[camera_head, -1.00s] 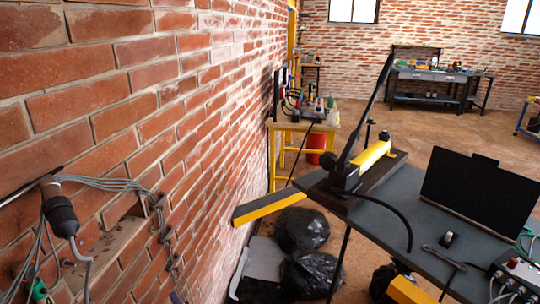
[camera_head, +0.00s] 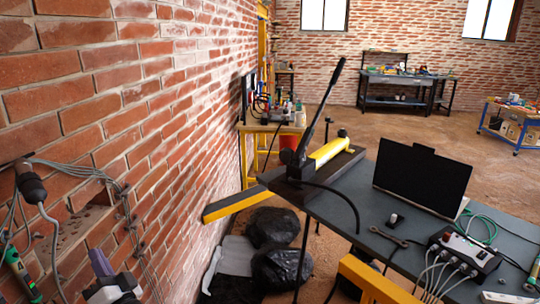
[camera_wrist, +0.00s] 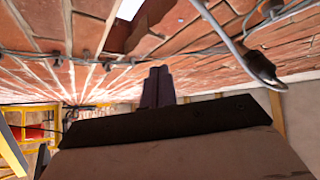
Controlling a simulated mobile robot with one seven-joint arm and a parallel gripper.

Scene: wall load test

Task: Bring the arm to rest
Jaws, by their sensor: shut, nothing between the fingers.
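My gripper (camera_head: 98,258) shows at the bottom left of the head view, a purple pair of fingers on a white and dark body. It is in front of the brick wall (camera_head: 150,120), below a broken hollow in it. In the wrist view my gripper (camera_wrist: 158,72) is shut, its two dark purple fingers side by side with nothing between them. The wall's bricks fill the upper part of that view, with grey cables running across them. I cannot tell the exact gap between the fingertips and the wall. Most of my arm is out of view.
A dark cylindrical sensor with a cable (camera_head: 30,185) hangs on the wall left of my gripper. A dark table (camera_head: 350,215) at right bears a black-and-yellow hand pump (camera_head: 325,152), a laptop (camera_head: 422,180) and a control box (camera_head: 465,255). Black bags (camera_head: 275,228) lie on the floor between.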

